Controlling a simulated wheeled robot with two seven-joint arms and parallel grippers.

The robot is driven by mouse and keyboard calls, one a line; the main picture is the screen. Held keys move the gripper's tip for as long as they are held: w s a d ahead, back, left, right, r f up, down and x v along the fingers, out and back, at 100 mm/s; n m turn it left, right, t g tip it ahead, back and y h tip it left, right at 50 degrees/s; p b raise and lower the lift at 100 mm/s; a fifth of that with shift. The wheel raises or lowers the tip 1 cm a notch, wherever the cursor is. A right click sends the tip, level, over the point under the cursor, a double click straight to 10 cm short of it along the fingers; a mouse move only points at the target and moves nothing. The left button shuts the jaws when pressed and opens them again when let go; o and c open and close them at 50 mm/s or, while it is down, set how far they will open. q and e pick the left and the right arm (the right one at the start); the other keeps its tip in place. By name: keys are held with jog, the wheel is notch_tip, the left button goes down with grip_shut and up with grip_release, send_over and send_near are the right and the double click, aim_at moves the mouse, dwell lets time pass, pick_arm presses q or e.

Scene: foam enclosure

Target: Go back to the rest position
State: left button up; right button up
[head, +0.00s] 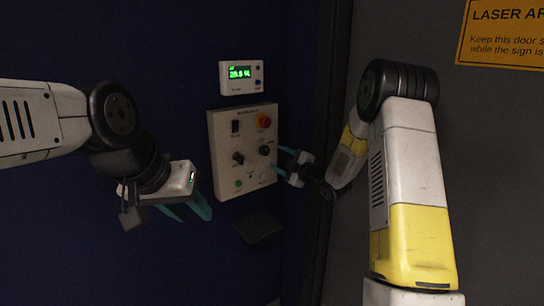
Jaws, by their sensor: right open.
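My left gripper (196,218) has teal fingers that stand apart, with nothing between them. It hangs in front of the dark blue wall, left of and below the control panel. My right gripper (276,158) is open, its teal fingertips pointing left at the right edge of the beige control panel (226,134). I cannot tell whether they touch the panel. The panel carries a red knob (264,121), a black switch (236,126), dark dials and a green button (238,184).
A white display box (241,77) with green digits is above the panel. A dark flat piece (258,226) is below it. A grey door (480,150) with a yellow sign (503,33) is at the right, close behind my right arm. The blue wall (130,40) is bare at the upper left.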

jog(key=shift+s+d, duration=0.45)
jog(key=shift+s, duration=0.15)
jog(key=shift+r, duration=0.1)
jog(key=s+d+r+m+g+h, duration=0.2)
jog(key=s+d+r+m+h, duration=0.6)
jog(key=s+d+r+m, duration=0.3)
jog(key=s+a+f+m+g, duration=0.1)
jog(key=s+m+g, duration=0.2)
jog(key=s, duration=1.2)
jog(key=s+f+m+g, duration=0.2)
jog(key=s+m+g, duration=0.1)
jog(key=s, duration=1.1)
jog(key=shift+s+a+m, duration=0.4)
jog(key=shift+m, duration=0.5)
